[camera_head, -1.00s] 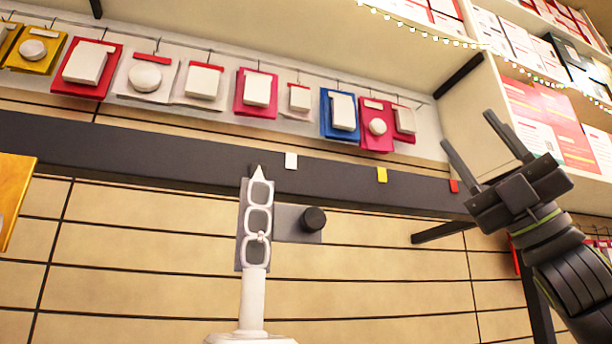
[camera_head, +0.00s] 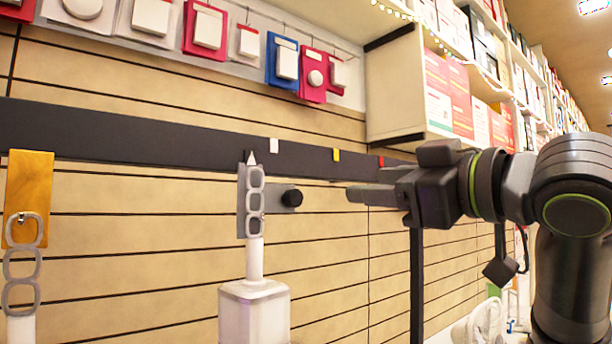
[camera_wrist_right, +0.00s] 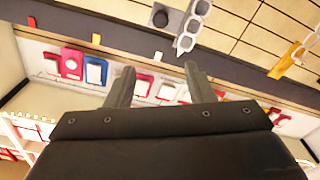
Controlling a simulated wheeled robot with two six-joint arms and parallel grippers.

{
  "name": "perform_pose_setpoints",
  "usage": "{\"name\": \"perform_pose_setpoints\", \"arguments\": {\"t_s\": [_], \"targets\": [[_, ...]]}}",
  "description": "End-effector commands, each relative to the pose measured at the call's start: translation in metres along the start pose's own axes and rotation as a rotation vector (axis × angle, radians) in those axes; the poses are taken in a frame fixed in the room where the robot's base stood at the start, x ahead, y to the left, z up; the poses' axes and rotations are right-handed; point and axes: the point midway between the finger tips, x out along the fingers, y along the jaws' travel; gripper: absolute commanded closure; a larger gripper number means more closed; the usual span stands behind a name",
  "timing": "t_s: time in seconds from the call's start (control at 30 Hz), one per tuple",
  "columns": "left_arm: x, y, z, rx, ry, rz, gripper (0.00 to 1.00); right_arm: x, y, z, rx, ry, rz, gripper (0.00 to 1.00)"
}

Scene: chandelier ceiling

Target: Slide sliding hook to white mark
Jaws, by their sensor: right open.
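The sliding hook is a grey plate (camera_head: 243,212) on the dark rail (camera_head: 120,138), with a white pointer on top and a black knob (camera_head: 292,198) sticking out on its right. It also shows upside down in the wrist view, with its knob (camera_wrist_right: 160,17) at the top. The white mark (camera_head: 273,145) is on the rail's upper edge, a little right of the pointer tip. My right gripper (camera_head: 352,193) is open and empty, right of the knob and apart from it, fingers pointing left in the head view. My left gripper is not in view.
Pale links with a white box-like body (camera_head: 254,310) hang at the hook. A yellow mark (camera_head: 336,155) and a red mark (camera_head: 381,161) are farther right. An orange plate (camera_head: 28,195) with grey links is at left. Packages (camera_head: 208,30) hang above the rail.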

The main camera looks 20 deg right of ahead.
Motion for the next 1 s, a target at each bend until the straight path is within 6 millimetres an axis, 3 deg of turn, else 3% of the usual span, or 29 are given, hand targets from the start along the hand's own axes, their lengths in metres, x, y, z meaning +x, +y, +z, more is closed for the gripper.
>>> {"name": "perform_pose_setpoints", "arguments": {"t_s": [0.17, 0.37, 0.53, 1.0], "targets": [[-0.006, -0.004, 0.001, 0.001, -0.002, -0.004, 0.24, 0.001, -0.007, 0.006, 0.002, -0.056, -0.022, 0.51], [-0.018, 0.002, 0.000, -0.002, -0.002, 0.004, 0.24, 0.021, -0.007, 0.006, 0.004, -0.057, -0.025, 0.51], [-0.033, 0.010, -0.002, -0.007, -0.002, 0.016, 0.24, 0.049, -0.007, 0.006, 0.005, -0.057, -0.026, 0.51], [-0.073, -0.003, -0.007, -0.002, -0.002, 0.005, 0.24, 0.129, -0.008, 0.010, 0.007, -0.056, -0.025, 0.51]]}}
